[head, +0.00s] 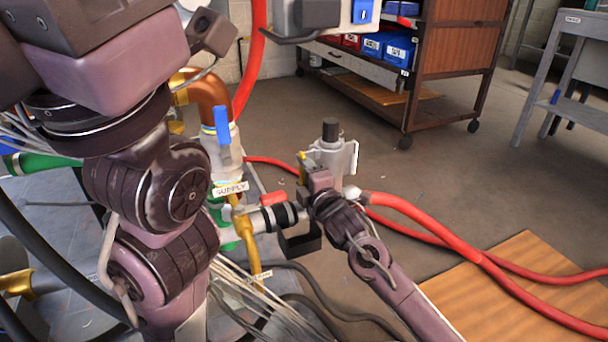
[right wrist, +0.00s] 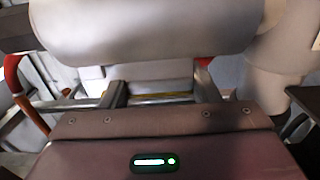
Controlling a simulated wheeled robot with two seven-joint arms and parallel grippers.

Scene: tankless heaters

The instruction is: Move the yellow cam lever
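The yellow cam lever (head: 302,168) shows as a small yellow strip on the left side of a grey metal coupling (head: 336,157) in the head view. My right gripper (head: 318,180) is right in front of that coupling and partly covers it. In the right wrist view, its two dark fingers stand apart on either side of a pale body, with a thin yellow strip (right wrist: 165,96) between them. A large grey rounded part fills the top of that view. Whether the fingers touch the lever cannot be told. My left arm fills the left of the head view; its gripper does not show.
A blue-handled valve (head: 222,125) with a SUPPLY tag (head: 230,188) stands left of the coupling. A red hose (head: 430,222) runs right across the floor and cardboard (head: 520,290). A brown cart (head: 460,50) stands behind. Open floor lies between.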

